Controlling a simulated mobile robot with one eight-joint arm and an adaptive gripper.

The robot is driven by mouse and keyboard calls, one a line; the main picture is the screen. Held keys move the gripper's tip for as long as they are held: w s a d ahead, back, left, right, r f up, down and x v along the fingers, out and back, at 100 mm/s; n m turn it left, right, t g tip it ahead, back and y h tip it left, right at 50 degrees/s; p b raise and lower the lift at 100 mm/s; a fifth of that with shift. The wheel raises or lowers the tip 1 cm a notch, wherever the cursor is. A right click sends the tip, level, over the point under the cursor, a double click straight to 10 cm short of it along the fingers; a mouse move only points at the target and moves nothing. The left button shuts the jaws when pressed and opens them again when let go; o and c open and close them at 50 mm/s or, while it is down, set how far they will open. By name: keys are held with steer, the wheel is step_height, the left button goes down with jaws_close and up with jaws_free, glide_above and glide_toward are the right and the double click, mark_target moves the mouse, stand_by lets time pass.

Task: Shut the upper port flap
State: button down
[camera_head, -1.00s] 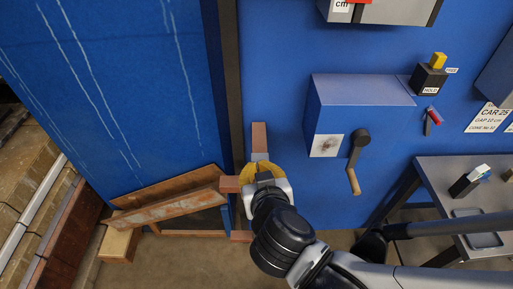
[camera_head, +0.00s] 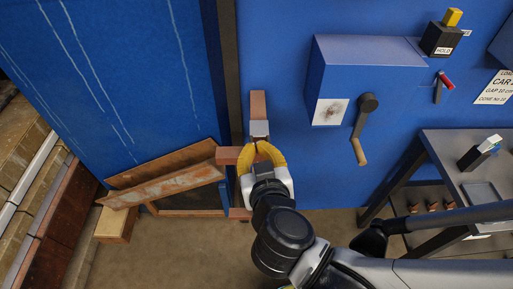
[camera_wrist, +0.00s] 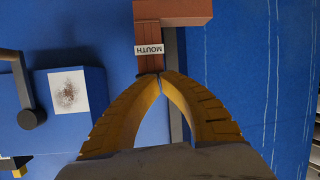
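A low port with a brown frame (camera_head: 185,212) stands at the foot of the blue wall. A rusty brown panel (camera_head: 165,187), seemingly its upper flap, slants out from its top, leaving a dark opening below. My gripper (camera_head: 262,143) is right of this panel, beside a brown block (camera_head: 228,155) and just below a grey piece under an upright brown bar (camera_head: 258,105).
A blue box (camera_head: 365,80) with a hand crank (camera_head: 362,130) juts from the wall right of my gripper. A grey bench (camera_head: 465,170) stands further right. Stacked timber (camera_head: 45,170) lies at the far left. Bare floor shows below the port.

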steer(key=shift+r, duration=0.1)
steer(key=shift+r, duration=4.95)
steer(key=s+d+f+m+g, duration=0.1)
steer(key=d+f+g, duration=0.2)
steer(key=d, duration=0.5)
steer(key=s+d+f+m+g+h, duration=0.1)
steer(key=s+d+f+g, duration=0.1)
steer(key=d+f, duration=0.3)
steer(key=shift+d+f+g, duration=0.4)
steer(key=shift+d+g, duration=0.5)
steer(key=shift+d, duration=0.95)
steer(key=shift+s, duration=0.1)
